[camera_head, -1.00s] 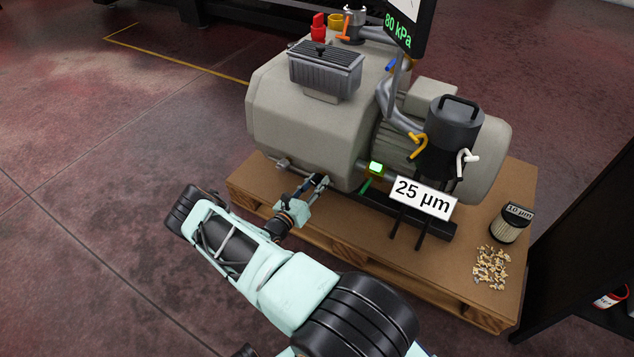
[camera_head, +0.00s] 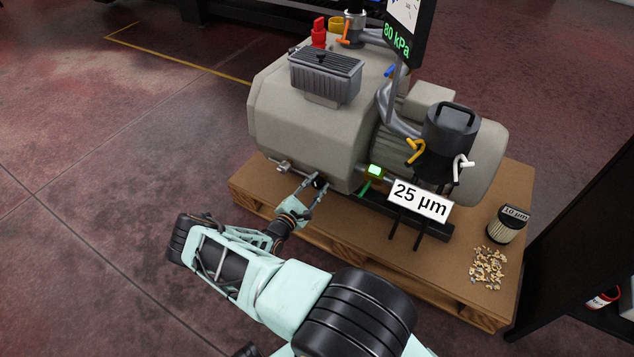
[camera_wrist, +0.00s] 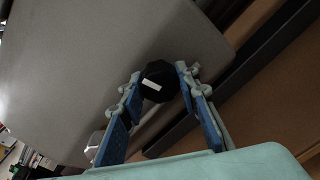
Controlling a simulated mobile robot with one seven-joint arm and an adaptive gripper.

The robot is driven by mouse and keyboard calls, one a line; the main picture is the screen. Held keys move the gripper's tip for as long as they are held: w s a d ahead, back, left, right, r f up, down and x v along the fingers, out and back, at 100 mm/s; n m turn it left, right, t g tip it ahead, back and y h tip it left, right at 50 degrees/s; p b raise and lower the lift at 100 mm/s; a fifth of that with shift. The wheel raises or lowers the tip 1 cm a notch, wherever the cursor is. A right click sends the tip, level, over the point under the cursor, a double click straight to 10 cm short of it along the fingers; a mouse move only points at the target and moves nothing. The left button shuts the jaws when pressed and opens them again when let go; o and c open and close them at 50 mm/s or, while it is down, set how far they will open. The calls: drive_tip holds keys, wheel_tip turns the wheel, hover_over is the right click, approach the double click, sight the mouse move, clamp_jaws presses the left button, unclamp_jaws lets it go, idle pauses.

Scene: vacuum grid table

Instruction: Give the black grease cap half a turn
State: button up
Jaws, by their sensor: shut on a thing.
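The black grease cap (camera_wrist: 160,78) is a dark, many-sided knob with a white mark on its face, low on the end of the grey pump housing (camera_wrist: 95,60). In the head view the cap (camera_head: 320,182) shows as a small dark spot at the pump's lower front. My gripper (camera_wrist: 158,84) has one finger on each side of the cap and is shut on it. The white mark lies slightly tilted in the wrist view. In the head view my gripper (camera_head: 315,184) reaches the cap from the lower left, and its fingers partly cover it.
The pump stands on a wooden pallet (camera_head: 255,182). A "25 µm" sign (camera_head: 420,199), a dark canister (camera_head: 450,135), a "10 µm" filter (camera_head: 507,224) and loose debris (camera_head: 489,268) are to the right. A dark rack stands far right. The floor at left is clear.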

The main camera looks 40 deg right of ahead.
drive_tip(key=m+p, duration=0.2)
drive_tip(key=m, duration=0.2)
drive_tip(key=shift+r+m, duration=0.1)
drive_tip(key=shift+m, duration=0.2)
drive_tip(key=m, duration=0.4)
drive_tip(key=shift+t+p, duration=0.3)
drive_tip(key=shift+p, duration=0.05)
drive_tip(key=m, duration=0.5)
drive_tip(key=shift+m+b, duration=0.3)
drive_tip(key=shift+b, duration=0.05)
drive_tip(key=m, duration=0.4)
drive_tip(key=shift+m, duration=0.4)
drive_tip(key=o, duration=1.2)
drive_tip(key=shift+c, duration=0.2)
